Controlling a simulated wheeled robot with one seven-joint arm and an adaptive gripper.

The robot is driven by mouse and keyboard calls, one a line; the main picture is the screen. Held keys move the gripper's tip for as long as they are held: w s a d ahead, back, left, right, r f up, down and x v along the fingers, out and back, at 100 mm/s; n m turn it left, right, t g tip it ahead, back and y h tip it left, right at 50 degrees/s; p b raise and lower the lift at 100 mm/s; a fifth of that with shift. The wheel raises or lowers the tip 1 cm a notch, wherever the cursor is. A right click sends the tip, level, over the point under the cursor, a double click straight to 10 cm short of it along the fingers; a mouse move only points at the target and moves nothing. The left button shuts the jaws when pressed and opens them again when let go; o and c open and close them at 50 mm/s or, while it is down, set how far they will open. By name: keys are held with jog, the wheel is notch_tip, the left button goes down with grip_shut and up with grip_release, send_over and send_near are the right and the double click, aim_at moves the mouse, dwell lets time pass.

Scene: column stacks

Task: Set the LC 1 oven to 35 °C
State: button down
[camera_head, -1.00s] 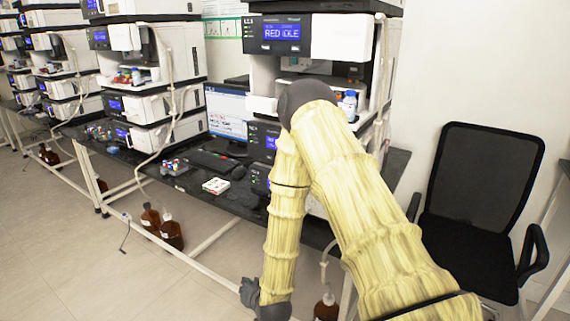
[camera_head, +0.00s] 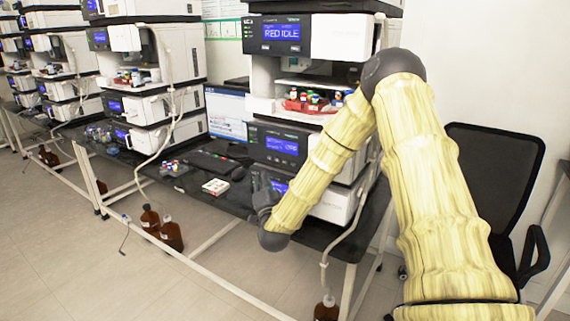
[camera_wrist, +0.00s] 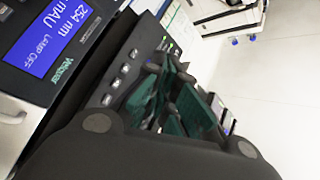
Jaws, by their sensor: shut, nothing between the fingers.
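The LC 1 stack is the nearest stack, at the right of the head view, with a top display (camera_head: 282,32) reading RED IDLE. A middle module (camera_head: 280,146) has a blue display with text too small to read. I cannot tell which module is the oven. In the wrist view, my gripper's (camera_wrist: 178,98) green-tinted fingers are shut and empty in front of a black panel with buttons (camera_wrist: 122,75). A display (camera_wrist: 50,38) at the left reads 254 nm, mAU, LAMP OFF.
A monitor (camera_head: 228,112), keyboard (camera_head: 208,162) and small white box (camera_head: 215,187) are on the dark bench left of the stack. A tray of vials (camera_head: 310,102) sits in the stack. A black chair (camera_head: 490,180) stands at right, partly behind my arm. Brown bottles (camera_head: 171,235) stand below.

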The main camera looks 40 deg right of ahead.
jog(key=w+d+p, duration=0.1)
jog(key=w+d, duration=0.2)
jog(key=d, duration=0.5)
jog(key=shift+w, duration=0.2)
dwell(0.4)
jog(key=shift+w+d+b, duration=0.3)
jog(key=shift+d, duration=0.5)
dwell(2.1)
jog(key=shift+a, duration=0.15)
jog(key=shift+s+a, duration=0.35)
jog(key=shift+a, duration=0.3)
jog(key=shift+a, duration=0.1)
jog(key=a, duration=0.1)
jog(key=s+a, duration=0.1)
jog(key=a, duration=0.1)
jog(key=s+a+b, duration=0.1)
jog(key=shift+a, duration=0.2)
dwell(0.6)
